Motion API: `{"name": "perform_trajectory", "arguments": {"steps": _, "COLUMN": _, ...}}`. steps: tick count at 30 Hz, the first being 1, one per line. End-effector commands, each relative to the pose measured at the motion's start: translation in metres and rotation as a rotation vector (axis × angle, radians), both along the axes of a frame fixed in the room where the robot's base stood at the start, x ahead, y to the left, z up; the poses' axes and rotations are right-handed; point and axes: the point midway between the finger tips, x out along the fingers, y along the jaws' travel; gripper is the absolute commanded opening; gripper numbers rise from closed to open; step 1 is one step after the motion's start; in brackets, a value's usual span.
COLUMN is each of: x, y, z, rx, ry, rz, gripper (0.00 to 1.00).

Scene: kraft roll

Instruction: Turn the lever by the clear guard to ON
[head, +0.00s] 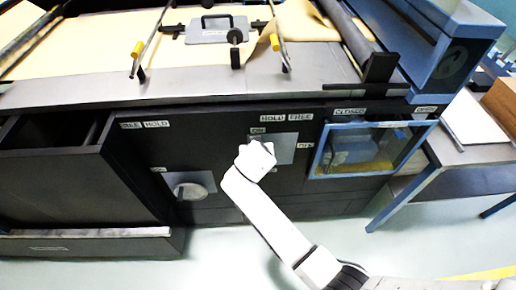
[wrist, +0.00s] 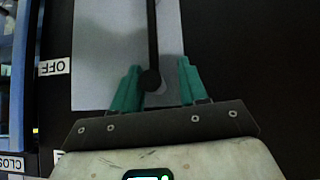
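The lever (wrist: 151,45) is a dark rod with a round end, in front of a light grey plate (wrist: 100,40) in the wrist view. My gripper (wrist: 157,80) has two teal fingers, spread apart on either side of the lever's round end. The end is closer to the left finger, with a gap on the right. An upside-down OFF label (wrist: 54,67) is left of the plate. In the head view, the plate (head: 284,150) is partly behind my arm, which hides the lever and fingertips. The clear guard (head: 358,150), blue-framed, is right of it.
A second plate with a round disc (head: 188,187) is lower left on the dark cabinet. An open drawer (head: 80,185) juts out at left. Kraft paper and a grey handled plate (head: 216,30) lie on top. A blue-legged table (head: 470,155) stands at right.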

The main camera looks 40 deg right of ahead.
Motion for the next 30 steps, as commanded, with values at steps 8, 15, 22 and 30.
{"name": "perform_trajectory", "arguments": {"steps": 8, "x": -0.001, "y": -0.001, "z": 0.0, "rx": -0.001, "ry": 0.001, "rz": -0.003, "gripper": 0.45}}
{"name": "perform_trajectory", "arguments": {"steps": 15, "x": -0.014, "y": 0.009, "z": 0.017, "rx": -0.002, "ry": 0.0, "rz": -0.001, "gripper": 0.45}}
{"name": "perform_trajectory", "arguments": {"steps": 22, "x": -0.038, "y": 0.029, "z": 0.046, "rx": -0.001, "ry": -0.001, "rz": 0.0, "gripper": 0.45}}
{"name": "perform_trajectory", "arguments": {"steps": 30, "x": -0.057, "y": 0.045, "z": 0.072, "rx": -0.001, "ry": 0.0, "rz": -0.001, "gripper": 0.45}}
